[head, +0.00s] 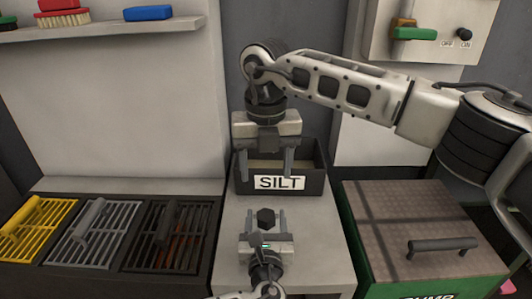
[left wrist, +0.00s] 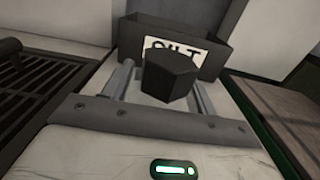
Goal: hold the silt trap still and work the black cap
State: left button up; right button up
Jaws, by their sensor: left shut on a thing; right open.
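The black cap (head: 265,218) is a dark, faceted knob over the pale counter. In the left wrist view the cap (left wrist: 170,75) stands up between my left fingers. The silt trap's body below the cap is mostly hidden, and I cannot make out its shape. My left gripper (head: 266,222) is shut on the silt trap, with one finger on each side below the cap. My right gripper (head: 267,174) hangs fingers down, open and empty, beyond the cap and in front of the box marked SILT.
The dark open box marked SILT (head: 314,180) stands behind the cap on the counter (head: 318,222). Yellow, grey and black grates (head: 95,232) lie at left. A green-sided chest (head: 360,262) with a handled lid is at right. A shelf with brushes (head: 110,29) is above left.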

pick_arm(q)
jog(key=o, duration=1.4)
jog(key=shift+o, duration=0.2)
